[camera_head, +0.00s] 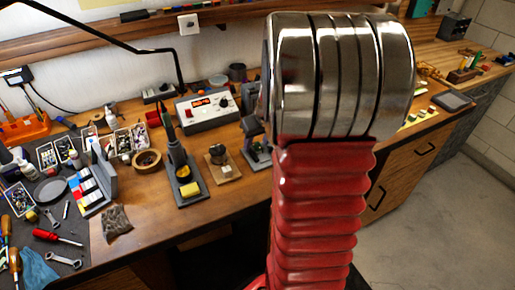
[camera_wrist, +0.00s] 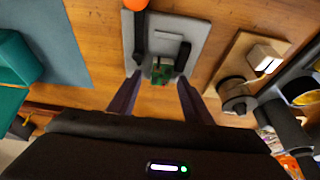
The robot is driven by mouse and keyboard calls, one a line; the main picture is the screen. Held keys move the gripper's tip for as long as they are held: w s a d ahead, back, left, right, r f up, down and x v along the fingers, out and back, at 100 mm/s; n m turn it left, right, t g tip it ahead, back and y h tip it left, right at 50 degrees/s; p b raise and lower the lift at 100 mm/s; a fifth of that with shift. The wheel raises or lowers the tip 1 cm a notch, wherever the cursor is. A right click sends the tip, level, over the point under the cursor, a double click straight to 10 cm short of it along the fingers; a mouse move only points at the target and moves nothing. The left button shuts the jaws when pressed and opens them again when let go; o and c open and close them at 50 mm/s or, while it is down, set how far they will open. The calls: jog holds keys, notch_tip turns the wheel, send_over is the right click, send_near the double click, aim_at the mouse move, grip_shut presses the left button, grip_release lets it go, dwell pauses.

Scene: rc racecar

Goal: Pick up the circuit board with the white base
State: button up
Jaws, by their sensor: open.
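A small green circuit board (camera_wrist: 161,71) shows in the wrist view at the near end of a light grey-white base (camera_wrist: 190,27), between dark posts. My gripper (camera_wrist: 158,79) is open, with one dark finger on each side of the board. I cannot tell whether either finger touches it. In the head view, a grey stand (camera_head: 256,152) at the table's right part seems to be the same holder, partly cut off by my arm. The board itself is not clear there, and my gripper is hidden.
A wooden base with a white block (camera_wrist: 265,57) stands right of the holder in the wrist view. A soldering stand (camera_head: 186,183) and a power supply (camera_head: 207,110) are close by in the head view. A grey mat (camera_wrist: 50,35) lies to the left in the wrist view.

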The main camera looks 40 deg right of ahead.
aim_at(257, 146)
dwell(0.3)
jog(key=c, duration=1.1)
jog(key=shift+r, duration=0.1)
notch_tip(257, 146, up, 10)
dwell(0.6)
